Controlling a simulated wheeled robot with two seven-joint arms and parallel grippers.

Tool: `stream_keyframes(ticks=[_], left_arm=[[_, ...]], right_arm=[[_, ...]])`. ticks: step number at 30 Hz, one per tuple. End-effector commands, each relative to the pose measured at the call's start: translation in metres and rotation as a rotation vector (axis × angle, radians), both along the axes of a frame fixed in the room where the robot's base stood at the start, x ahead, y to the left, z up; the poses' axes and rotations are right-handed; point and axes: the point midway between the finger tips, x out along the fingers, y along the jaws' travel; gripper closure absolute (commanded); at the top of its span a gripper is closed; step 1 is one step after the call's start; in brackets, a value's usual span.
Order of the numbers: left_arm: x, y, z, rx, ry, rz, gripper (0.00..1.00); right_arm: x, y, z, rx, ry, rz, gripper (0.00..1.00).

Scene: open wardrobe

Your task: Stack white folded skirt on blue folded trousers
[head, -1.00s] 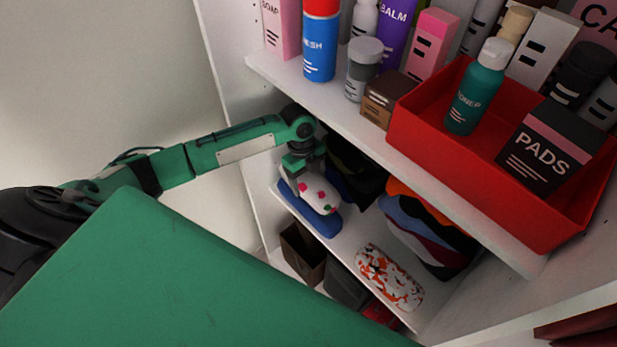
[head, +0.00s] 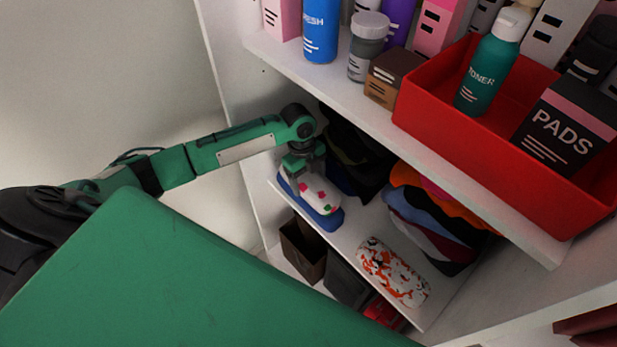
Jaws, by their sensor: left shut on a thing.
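The white folded skirt (head: 322,192), with pink and green spots, lies on top of the blue folded trousers (head: 327,220) on the middle shelf. The trousers show as a blue edge below and to the left of the skirt. My left gripper (head: 299,184) reaches down over the left part of the skirt and is shut on it. The fingertips are partly hidden against the cloth. My right gripper is not in view.
Dark folded clothes (head: 355,160) stand close behind the skirt, and a mixed pile (head: 430,220) is to the right. A white-orange patterned roll (head: 393,272) lies near the shelf front. The upper shelf (head: 340,97), with a red tray (head: 455,135), overhangs. Dark bins (head: 303,250) sit below.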

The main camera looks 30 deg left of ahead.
Motion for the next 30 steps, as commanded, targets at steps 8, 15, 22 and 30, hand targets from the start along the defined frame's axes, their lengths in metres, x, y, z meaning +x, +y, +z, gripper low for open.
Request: stream_keyframes(ticks=[8,15,22,30], left_arm=[[0.0001,0.0000,-0.0043,0.000,0.000,0.000,0.39],[0.0001,-0.0001,-0.0057,0.000,0.000,0.000,0.03],[-0.0002,0.0000,-0.0061,0.000,0.001,0.000,0.03],[-0.0002,0.0000,-0.0060,0.000,0.001,0.000,0.05]], right_arm=[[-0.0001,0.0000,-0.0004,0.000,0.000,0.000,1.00],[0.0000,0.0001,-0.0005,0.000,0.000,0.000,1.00],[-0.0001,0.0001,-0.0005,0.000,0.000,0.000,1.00],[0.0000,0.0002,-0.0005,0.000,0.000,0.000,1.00]])
